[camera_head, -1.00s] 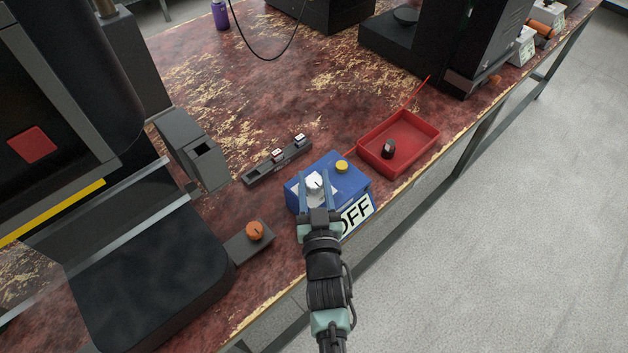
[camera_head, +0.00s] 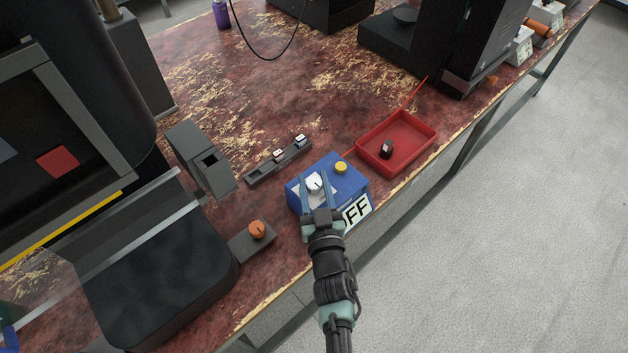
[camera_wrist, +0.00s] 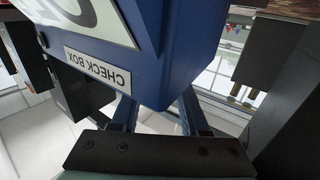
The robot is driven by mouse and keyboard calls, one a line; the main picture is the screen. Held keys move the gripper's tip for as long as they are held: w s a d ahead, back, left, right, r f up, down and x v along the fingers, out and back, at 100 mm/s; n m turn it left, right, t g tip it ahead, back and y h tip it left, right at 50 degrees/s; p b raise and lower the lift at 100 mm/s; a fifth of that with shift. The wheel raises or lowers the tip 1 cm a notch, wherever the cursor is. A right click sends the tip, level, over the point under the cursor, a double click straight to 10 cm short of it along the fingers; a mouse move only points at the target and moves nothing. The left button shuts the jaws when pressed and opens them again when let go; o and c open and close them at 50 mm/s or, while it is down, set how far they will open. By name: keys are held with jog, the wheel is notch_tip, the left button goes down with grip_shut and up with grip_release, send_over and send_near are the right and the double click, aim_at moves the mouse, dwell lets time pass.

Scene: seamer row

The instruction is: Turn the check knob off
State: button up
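The blue check box (camera_head: 345,184) stands at the table's front edge. Its top carries a white knob (camera_head: 314,184) with a dark pointer line on a white plate, and a yellow button (camera_head: 341,168). A label reading OFF (camera_head: 357,210) is on its front face. My gripper (camera_head: 317,190) reaches over the box with its two blue fingers apart, one on each side of the white knob. Whether they touch the knob cannot be told. In the wrist view the box's CHECK BOX label (camera_wrist: 97,69) shows upside down, close above the fingers; the knob is hidden there.
An orange knob (camera_head: 257,229) on a grey block is to the left. A grey strip with white switches (camera_head: 278,160) lies behind. A large black machine (camera_head: 165,270) fills the left.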

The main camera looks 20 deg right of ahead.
jog(key=o, duration=0.4)
jog(key=shift+s, duration=0.1)
jog(key=v, duration=1.2)
jog(key=shift+s+r, duration=0.1)
jog(key=shift+s, duration=0.25)
